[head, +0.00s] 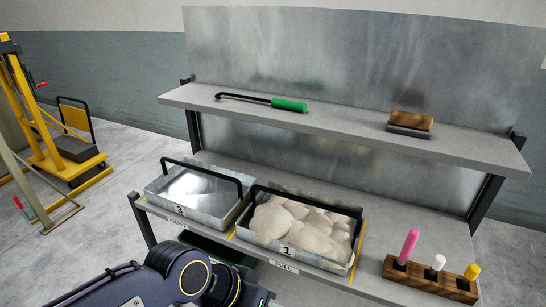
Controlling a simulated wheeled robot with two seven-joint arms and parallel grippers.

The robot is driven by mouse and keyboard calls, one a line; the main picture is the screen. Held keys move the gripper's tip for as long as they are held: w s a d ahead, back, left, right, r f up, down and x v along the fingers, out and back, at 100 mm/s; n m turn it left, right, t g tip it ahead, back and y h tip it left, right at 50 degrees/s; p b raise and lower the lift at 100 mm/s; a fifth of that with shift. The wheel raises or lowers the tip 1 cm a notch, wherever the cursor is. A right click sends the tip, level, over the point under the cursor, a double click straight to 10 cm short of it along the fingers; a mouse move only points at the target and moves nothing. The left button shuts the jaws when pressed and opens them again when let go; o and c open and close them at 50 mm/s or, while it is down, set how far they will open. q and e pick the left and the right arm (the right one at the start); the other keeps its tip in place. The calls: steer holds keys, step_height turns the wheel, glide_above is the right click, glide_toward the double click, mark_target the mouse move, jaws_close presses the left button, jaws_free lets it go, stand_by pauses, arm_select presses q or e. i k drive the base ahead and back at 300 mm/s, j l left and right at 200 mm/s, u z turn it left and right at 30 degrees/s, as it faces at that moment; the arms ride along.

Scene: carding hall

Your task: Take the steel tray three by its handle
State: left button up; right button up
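Steel tray three (158,200) stands on the left of the lower shelf, marked with a "3" on its front. It looks empty, with a bare shiny bottom. Its black bar handle (200,168) stands up and runs across above the tray. Part of one of my dark arms with yellow rings shows at the bottom left, in front of and below the shelf edge, apart from the tray. Neither of my grippers shows in the head view.
Tray one (257,238), full of pale fibre, stands close on the right, with its own black handle. A wooden block (430,280) holds pink, white and yellow pegs. The upper shelf (340,124) overhangs behind, carrying a green-handled hook (288,105) and a brush (410,124). A yellow lifter (50,150) stands left.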

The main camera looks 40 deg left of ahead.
mark_target(212, 196)
steer(key=u, duration=1.75)
steer(key=i+z, duration=0.1)
steer(key=z, duration=1.3)
steer(key=i+j, duration=0.15)
steer(key=j, duration=0.2)
steer(key=i+j+z, duration=0.1)
steer(key=j, duration=0.2)
steer(key=i+j, duration=0.15)
steer(key=j, duration=0.2)
steer(key=i+j, duration=0.15)
steer(key=j, duration=0.2)
steer(key=i+j+z, duration=0.1)
steer(key=j, duration=0.25)
